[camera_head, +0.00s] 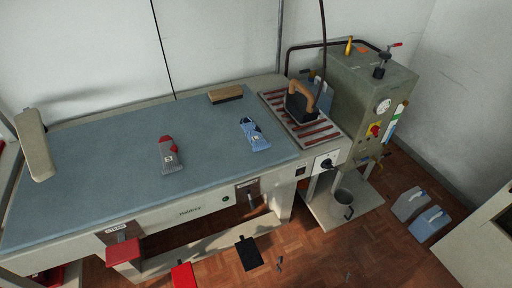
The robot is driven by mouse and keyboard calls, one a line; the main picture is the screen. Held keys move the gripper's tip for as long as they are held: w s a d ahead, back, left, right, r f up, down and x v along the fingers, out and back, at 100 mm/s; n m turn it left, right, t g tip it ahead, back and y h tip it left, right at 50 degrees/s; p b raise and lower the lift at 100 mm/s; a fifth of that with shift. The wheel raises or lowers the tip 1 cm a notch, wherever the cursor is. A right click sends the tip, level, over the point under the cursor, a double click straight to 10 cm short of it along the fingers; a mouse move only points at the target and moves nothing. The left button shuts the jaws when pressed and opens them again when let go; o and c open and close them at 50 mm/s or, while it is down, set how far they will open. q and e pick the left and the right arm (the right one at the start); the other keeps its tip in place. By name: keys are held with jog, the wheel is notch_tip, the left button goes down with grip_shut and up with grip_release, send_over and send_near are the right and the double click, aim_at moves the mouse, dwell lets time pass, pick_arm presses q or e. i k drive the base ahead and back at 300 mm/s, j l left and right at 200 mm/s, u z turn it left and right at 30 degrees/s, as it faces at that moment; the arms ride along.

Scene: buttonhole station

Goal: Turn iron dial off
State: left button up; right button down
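A dark round dial (327,163) sits on a pale plate on the table's front, below the iron rest; its setting is too small to read. The iron (299,106) has a tan handle and stands on the slatted iron rest (318,139) at the table's right end. Neither of my grippers can be made out in the head view.
A grey-green boiler (350,85) with a gauge and a red knob on yellow (374,130) stands right of the iron. A metal pot (343,202) is on the low shelf. Red (183,276) and black (248,253) pedals are in front. The blue tabletop (100,165) is mostly clear.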

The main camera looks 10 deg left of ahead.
aim_at(327, 164)
jog(key=u, duration=0.2)
jog(key=l+u, duration=0.35)
jog(key=i+l+u, duration=0.1)
jog(key=l+u, duration=0.45)
jog(key=u, duration=0.15)
